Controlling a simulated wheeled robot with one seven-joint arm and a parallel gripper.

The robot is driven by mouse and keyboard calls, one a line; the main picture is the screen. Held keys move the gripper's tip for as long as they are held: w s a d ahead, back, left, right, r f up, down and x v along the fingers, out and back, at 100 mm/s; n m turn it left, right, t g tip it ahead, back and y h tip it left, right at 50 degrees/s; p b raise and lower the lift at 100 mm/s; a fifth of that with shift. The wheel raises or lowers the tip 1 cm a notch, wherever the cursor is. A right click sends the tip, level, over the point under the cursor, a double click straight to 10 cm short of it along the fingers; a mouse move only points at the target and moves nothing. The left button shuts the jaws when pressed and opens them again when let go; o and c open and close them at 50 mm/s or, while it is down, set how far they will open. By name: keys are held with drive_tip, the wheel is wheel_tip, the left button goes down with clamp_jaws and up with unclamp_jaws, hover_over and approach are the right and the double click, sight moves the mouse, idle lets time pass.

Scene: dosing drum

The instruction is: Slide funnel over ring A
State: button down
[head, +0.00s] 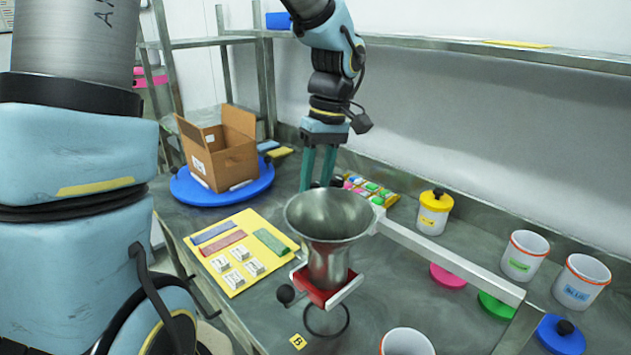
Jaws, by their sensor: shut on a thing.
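The grey metal funnel (327,215) stands upright in a red holder (322,291) on a pale beam (450,262). A black ball knob (285,294) sticks out at the holder's left. My gripper (318,186) points down just behind the funnel's far rim. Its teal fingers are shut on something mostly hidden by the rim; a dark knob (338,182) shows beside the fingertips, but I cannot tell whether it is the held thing. A dark ring (326,320) lies on the table below the funnel, next to a yellow tag B (298,342). I see no ring marked A.
A cardboard box (222,155) sits on a blue turntable (180,190) at the left. A yellow mat (236,283) with bars and white blocks lies in front. White tubs (525,256) and coloured lids (447,277) stand at the right. A shelf runs along the back.

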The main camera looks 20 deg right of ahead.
drive_tip(key=shift+s, duration=0.1)
drive_tip(key=s+d+b, duration=0.1)
drive_tip(key=s+d, duration=0.3)
drive_tip(key=s, duration=0.4)
drive_tip(key=s+d+b, duration=0.2)
drive_tip(key=s+d, duration=0.2)
drive_tip(key=s, duration=0.4)
drive_tip(key=shift+d, duration=0.2)
drive_tip(key=shift+s, duration=0.15)
drive_tip(key=c, duration=0.7)
unclamp_jaws()
drive_tip(key=shift+s+d, duration=0.1)
drive_tip(key=shift+c, duration=0.2)
drive_tip(key=shift+o, duration=1.1)
wheel_tip(320, 180, up, 11)
drive_tip(key=d+b, duration=0.1)
drive_tip(key=b, duration=0.1)
drive_tip(key=shift+w+d+f, duration=0.2)
drive_tip(key=shift+w+d, duration=0.2)
drive_tip(key=shift+w, duration=0.1)
